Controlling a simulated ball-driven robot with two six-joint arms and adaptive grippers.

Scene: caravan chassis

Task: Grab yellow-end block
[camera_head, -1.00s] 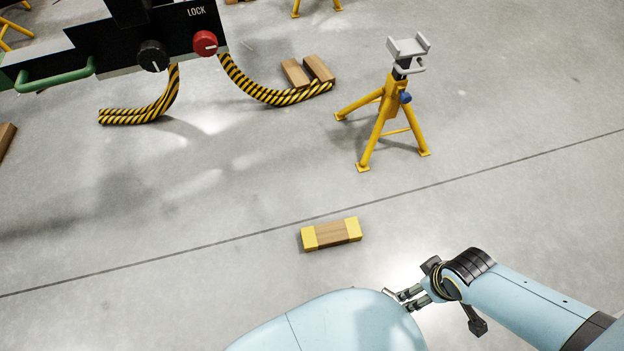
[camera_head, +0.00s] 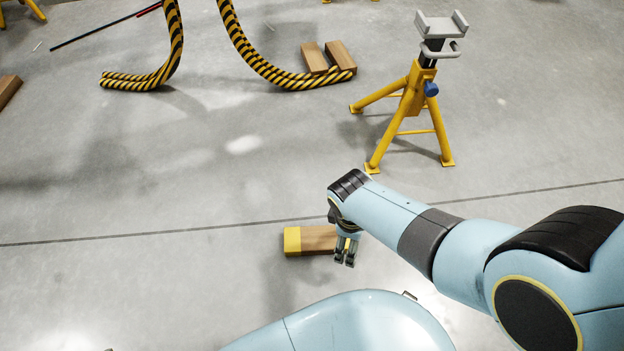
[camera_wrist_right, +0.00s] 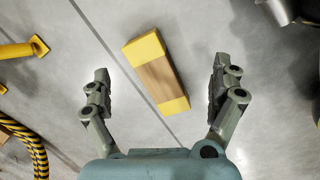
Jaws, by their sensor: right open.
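The yellow-end block (camera_head: 310,240) lies flat on the grey floor in the head view, wood brown in the middle. Its left yellow end shows there; my right gripper and wrist hide its right end. My right gripper (camera_head: 346,250) hangs over that right part, fingers pointing down. In the right wrist view the block (camera_wrist_right: 157,76) shows both yellow ends and lies between and beyond the two open fingers of my right gripper (camera_wrist_right: 160,88). The fingers do not touch it. My left gripper is not in view.
A yellow jack stand (camera_head: 415,110) stands beyond my right arm. Black-and-yellow striped hoses (camera_head: 270,82) and two plain wooden blocks (camera_head: 327,57) lie at the back. Another wooden block (camera_head: 8,88) is at the left edge. The floor around the yellow-end block is clear.

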